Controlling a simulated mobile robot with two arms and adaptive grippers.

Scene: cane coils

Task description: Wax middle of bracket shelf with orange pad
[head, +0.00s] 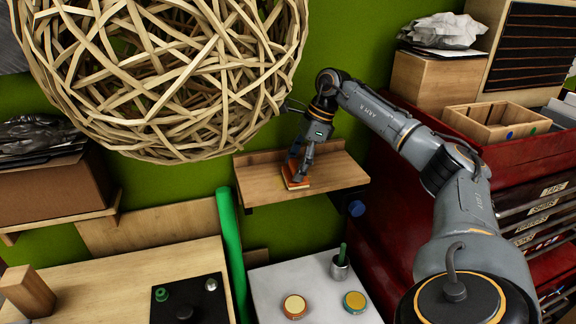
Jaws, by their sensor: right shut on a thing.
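The bracket shelf (335,172) is a small wooden shelf with a raised back board on the green wall, right of centre in the head view. The orange pad (294,183) is on the shelf's left-to-middle part. My right gripper (297,172) comes down over the pad from above and is shut on it. The pad appears to rest on the shelf top, but exact contact is hard to tell. The gripper's fingers hide part of it. My left gripper is not in view.
A large woven cane ball (165,75) hangs at upper left, close to my right gripper. A red cabinet (400,215) with a wooden box (495,124) stands right. Below, a white surface (330,300) holds two round tins (295,306) (355,302) and a cup (340,268).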

